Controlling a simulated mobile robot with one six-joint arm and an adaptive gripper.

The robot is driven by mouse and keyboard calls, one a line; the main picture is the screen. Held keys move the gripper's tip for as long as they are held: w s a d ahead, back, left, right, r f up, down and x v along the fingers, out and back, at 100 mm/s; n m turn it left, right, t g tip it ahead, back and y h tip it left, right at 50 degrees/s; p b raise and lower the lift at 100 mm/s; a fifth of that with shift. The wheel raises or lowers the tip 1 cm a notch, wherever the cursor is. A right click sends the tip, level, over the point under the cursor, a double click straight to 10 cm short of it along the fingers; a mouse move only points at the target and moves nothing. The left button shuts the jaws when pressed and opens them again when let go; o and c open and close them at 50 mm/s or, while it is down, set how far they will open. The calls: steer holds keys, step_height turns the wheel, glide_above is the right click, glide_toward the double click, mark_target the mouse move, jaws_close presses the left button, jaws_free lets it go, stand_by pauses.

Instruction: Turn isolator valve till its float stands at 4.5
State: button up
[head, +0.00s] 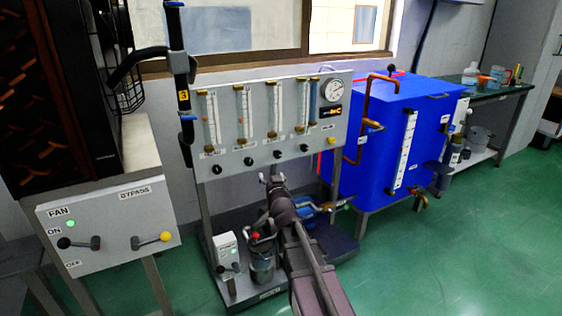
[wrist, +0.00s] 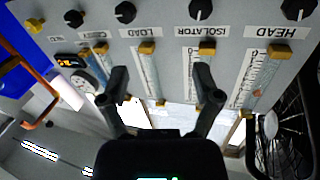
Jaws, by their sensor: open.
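The isolator valve is a black knob (wrist: 200,9) above its ISOLATOR label in the upside-down wrist view. In the head view it is the second knob (head: 249,160) from the left on the grey panel. Its flow tube (head: 243,112) stands above it; the wrist view shows part of this tube (wrist: 189,75) beside a finger. I cannot read its float height. My gripper (wrist: 160,78) is open and empty, in front of the panel and apart from the knob. The LOAD tube (wrist: 151,75) shows between its fingers. In the head view my arm partly hides the gripper (head: 272,178).
The HEAD knob (wrist: 298,8) and LOAD knob (wrist: 125,12) flank the isolator knob. A round gauge (head: 332,90) is at the panel's upper right. A blue tank (head: 385,140) stands right, a fan switch box (head: 105,228) left. Green floor is clear at right.

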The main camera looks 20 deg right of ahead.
steer(key=s+r+g+p, duration=1.1)
steer(key=s+p, duration=0.3)
steer(key=p, duration=1.2)
steer(key=shift+s+a+r+h, duration=0.3)
steer(key=shift+s+a+r, duration=0.05)
steer(key=shift+r, duration=0.05)
stand_by(0.5)
stand_by(0.6)
steer(key=s+a+f+n+g+y+p, duration=0.1)
steer(key=s+a+g, duration=0.1)
steer(key=s+g, duration=0.35)
steer(key=s+a+f+n+g+y, duration=0.1)
steer(key=s+a+g, duration=0.1)
steer(key=s, duration=0.7)
step_height(320, 180, up, 15)
steer(key=p, duration=1.5)
steer(key=shift+w, duration=0.3)
steer(key=shift+d+f+t, duration=0.1)
steer(key=shift+f+t, duration=0.05)
steer(key=shift+t, duration=0.1)
